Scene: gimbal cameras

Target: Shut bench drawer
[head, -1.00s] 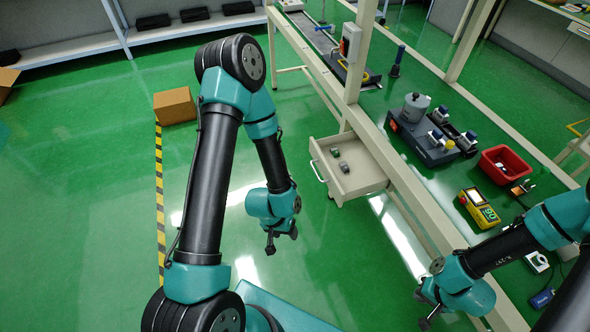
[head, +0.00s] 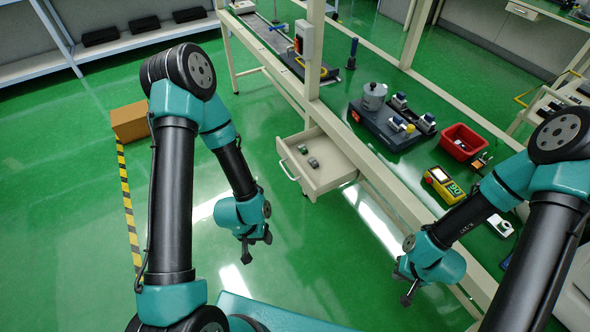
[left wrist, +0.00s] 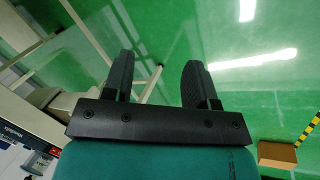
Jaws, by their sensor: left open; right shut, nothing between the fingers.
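The bench drawer (head: 338,173) is pulled out from the left side of the bench, with its handle (head: 289,171) facing left. Two small dark items (head: 308,157) lie inside it. My left gripper (head: 255,247) hangs to the lower left of the drawer, apart from it and empty. In the left wrist view its two fingers (left wrist: 158,85) are spread, with green floor between them. My right gripper (head: 406,288) is beside the near part of the bench edge, below and right of the drawer. It is shut with nothing in it.
The bench top holds a dark fixture with a grey cylinder (head: 373,95), a red bin (head: 462,141) and a yellow device (head: 443,185). A bench upright (head: 313,60) stands behind the drawer. A cardboard box (head: 130,122) sits on the floor at left. The floor left of the drawer is clear.

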